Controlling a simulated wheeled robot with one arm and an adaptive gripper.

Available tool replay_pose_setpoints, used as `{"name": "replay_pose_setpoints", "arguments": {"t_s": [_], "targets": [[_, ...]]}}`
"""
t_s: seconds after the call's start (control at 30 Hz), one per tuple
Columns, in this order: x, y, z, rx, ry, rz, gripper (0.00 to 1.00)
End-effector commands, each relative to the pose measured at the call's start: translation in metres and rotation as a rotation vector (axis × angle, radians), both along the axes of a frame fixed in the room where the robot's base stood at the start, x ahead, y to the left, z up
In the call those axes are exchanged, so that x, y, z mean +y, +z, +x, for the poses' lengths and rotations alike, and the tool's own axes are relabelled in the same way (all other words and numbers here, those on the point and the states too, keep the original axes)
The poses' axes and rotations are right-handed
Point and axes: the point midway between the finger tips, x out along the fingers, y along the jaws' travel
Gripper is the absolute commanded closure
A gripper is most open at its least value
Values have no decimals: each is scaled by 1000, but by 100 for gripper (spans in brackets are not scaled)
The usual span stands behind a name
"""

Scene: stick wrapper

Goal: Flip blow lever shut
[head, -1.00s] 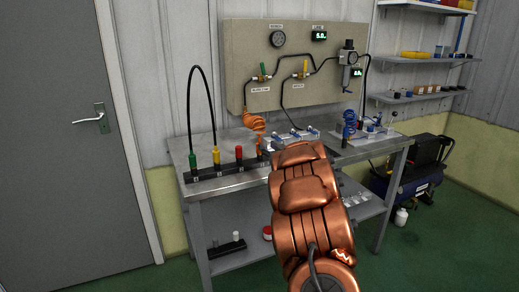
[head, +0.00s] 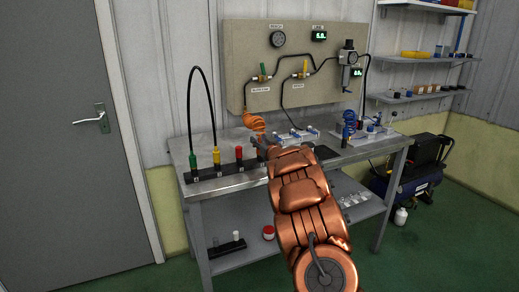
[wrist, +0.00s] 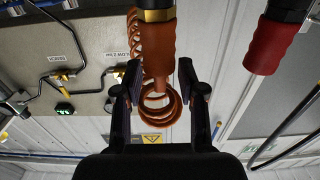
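In the wrist view the picture is upside down, and the blow valve (wrist: 112,74) shows partly behind a finger. My gripper (wrist: 157,72) is open; an orange grip (wrist: 155,48) and its coiled hose show between the fingers. I cannot tell whether the fingers touch it. In the head view my arm mostly hides my gripper, low in front of the panel.
The metal bench (head: 235,182) carries a black rack with green, yellow and red-capped tools (head: 239,152). A black hose arches at the left. The orange coil (head: 254,122) hangs below the blow valve. A blue coil (head: 349,122) is at the right.

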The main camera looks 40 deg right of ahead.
Motion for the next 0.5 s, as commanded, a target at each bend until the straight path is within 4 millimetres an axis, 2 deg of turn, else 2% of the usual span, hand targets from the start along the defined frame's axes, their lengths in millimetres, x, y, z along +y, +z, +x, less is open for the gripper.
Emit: {"name": "replay_pose_setpoints", "arguments": {"t_s": [0.27, 0.5], "targets": [[-1, -1, 2, 1, 0, 1, 60], [-1, -1, 2, 1, 0, 1, 84]]}}
